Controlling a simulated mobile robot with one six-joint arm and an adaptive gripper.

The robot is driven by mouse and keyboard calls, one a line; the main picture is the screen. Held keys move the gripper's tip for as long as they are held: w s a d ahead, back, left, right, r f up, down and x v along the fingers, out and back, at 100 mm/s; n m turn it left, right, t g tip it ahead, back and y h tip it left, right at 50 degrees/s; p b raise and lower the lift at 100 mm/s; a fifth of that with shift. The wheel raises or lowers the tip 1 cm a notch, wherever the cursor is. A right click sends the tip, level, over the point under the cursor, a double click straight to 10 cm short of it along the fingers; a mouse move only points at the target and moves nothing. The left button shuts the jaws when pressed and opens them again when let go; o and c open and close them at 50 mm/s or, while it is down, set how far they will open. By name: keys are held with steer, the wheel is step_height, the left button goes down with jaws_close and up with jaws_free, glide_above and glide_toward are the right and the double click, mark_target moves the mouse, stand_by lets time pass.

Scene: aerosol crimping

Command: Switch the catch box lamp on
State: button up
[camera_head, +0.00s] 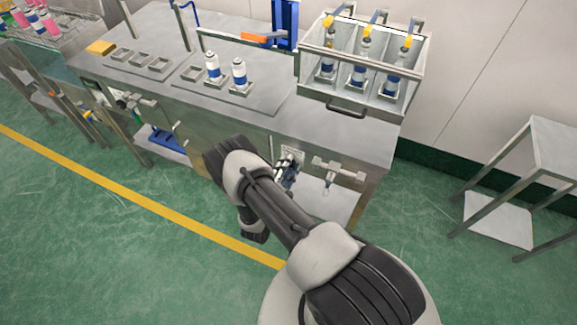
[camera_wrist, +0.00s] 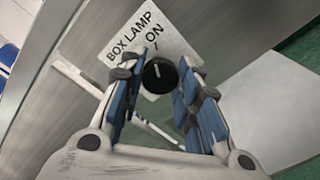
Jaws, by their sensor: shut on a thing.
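The box lamp knob (camera_wrist: 159,77) is black and round with a pale mark on its face, which points roughly up in the wrist view. It sits on a white plate (camera_wrist: 122,48) lettered BOX LAMP and ON. My gripper (camera_wrist: 158,88) has its blue-padded fingers on either side of the knob, shut on it. In the head view my gripper (camera_head: 288,172) is at the bench's front panel, and the plate (camera_head: 293,153) shows just behind it. The clear catch box (camera_head: 318,82) stands on the bench above, holding three cans with yellow tops.
Right of my gripper, a pipe fitting (camera_head: 338,170) sticks out of the bench front. Two white-and-blue cans (camera_head: 212,67) (camera_head: 239,76) stand in holders on the bench top. A metal side table (camera_head: 555,145) stands at the right. The green floor in front is clear.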

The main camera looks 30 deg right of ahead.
steer(key=o, duration=1.1)
steer(key=v, duration=1.2)
steer(key=shift+s, duration=0.1)
